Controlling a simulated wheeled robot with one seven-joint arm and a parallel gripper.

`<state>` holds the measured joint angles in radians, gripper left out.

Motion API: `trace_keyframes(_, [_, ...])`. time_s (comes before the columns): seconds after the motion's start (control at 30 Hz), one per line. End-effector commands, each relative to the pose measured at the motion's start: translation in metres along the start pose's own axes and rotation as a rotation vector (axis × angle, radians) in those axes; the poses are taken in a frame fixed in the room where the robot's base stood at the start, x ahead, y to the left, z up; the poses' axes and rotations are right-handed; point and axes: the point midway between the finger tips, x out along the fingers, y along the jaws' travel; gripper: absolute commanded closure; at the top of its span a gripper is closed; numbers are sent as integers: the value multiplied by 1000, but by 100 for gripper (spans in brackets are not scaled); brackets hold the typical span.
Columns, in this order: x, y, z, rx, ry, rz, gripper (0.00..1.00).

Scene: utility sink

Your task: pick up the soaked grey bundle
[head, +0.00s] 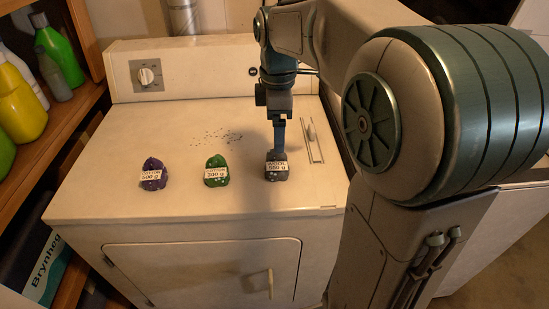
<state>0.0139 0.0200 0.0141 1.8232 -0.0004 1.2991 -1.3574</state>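The grey bundle (276,173) sits on the white appliance top, the rightmost of three bundles, with a white paper label across its front. My gripper (279,148) points straight down over it, and its finger reaches the top of the bundle. I see the gripper edge-on, so I cannot tell whether its fingers are apart or shut on the bundle. The bundle appears to rest on the surface.
A green bundle (216,172) and a purple bundle (153,175), both labelled, sit to the left. Dark specks (222,136) lie behind them. A metal rack-like item (312,139) lies right of my gripper. Shelves with bottles (18,105) stand at left.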

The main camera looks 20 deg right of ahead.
Motion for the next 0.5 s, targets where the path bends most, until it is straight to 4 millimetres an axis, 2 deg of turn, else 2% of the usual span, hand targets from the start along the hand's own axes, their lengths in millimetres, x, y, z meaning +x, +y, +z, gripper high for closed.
trace_keyframes(0.03, [14,0,0,1,-1,-4,16])
trace_keyframes(0.2, [42,0,0,2,-1,-3,16])
trace_keyframes(0.5, [67,0,-1,2,-1,-3,16])
